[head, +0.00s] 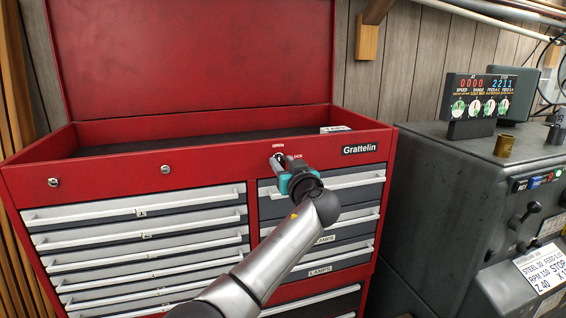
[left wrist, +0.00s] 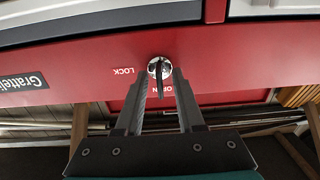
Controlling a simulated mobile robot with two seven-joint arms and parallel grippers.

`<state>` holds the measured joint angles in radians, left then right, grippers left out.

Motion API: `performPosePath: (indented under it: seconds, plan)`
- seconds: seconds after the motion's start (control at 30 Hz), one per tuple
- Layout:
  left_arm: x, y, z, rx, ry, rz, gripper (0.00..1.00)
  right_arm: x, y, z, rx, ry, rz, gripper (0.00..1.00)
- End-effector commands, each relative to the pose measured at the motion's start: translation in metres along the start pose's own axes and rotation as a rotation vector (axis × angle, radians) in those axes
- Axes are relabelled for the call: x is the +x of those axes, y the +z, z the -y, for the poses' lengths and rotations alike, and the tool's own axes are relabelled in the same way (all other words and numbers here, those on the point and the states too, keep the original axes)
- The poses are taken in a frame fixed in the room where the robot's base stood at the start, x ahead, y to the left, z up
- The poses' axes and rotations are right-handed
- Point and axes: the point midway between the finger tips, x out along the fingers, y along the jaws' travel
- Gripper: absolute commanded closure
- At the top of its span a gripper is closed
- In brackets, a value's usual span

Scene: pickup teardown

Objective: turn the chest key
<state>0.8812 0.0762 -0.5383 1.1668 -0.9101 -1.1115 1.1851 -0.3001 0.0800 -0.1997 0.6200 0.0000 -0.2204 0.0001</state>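The red tool chest (head: 110,135) stands with its lid up. Its chest lock (left wrist: 159,66) is a round chrome cylinder on the front rim, with OPEN and LOCK printed beside it. The dark chest key (left wrist: 161,84) is in the lock; its edge runs up and down in the left wrist view, across the OPEN label. My left gripper (head: 279,163) is at the lock in the head view and largely hides the key there. In the left wrist view its fingers are apart, one on each side of the key, with gaps visible. My right gripper is not in view.
Drawers with white handles (head: 150,209) lie below the rim. A grey machine (head: 440,200) with a display and knobs stands close on the right. The raised lid (head: 190,60) is behind the chest's open top.

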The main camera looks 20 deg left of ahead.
Motion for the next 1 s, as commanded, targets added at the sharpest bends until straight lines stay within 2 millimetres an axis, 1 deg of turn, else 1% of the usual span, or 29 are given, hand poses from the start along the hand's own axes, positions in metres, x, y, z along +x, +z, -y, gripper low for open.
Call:
performPosePath:
  seconds: [0.33,0.6,0.67,1.0]
  plan:
    - [0.002,-0.0001,0.0002,0.0,0.0,0.0,0.64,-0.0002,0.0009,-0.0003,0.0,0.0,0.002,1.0]
    - [0.0018,0.0,0.0002,0.0,0.0,0.0,0.94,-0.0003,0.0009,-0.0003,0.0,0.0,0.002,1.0]
    - [0.0018,0.0001,0.0002,0.0,0.0,0.0,1.0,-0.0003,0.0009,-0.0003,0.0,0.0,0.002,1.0]
    - [0.0018,0.0002,0.0002,0.0,0.0,0.0,1.0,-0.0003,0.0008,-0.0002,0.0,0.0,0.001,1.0]
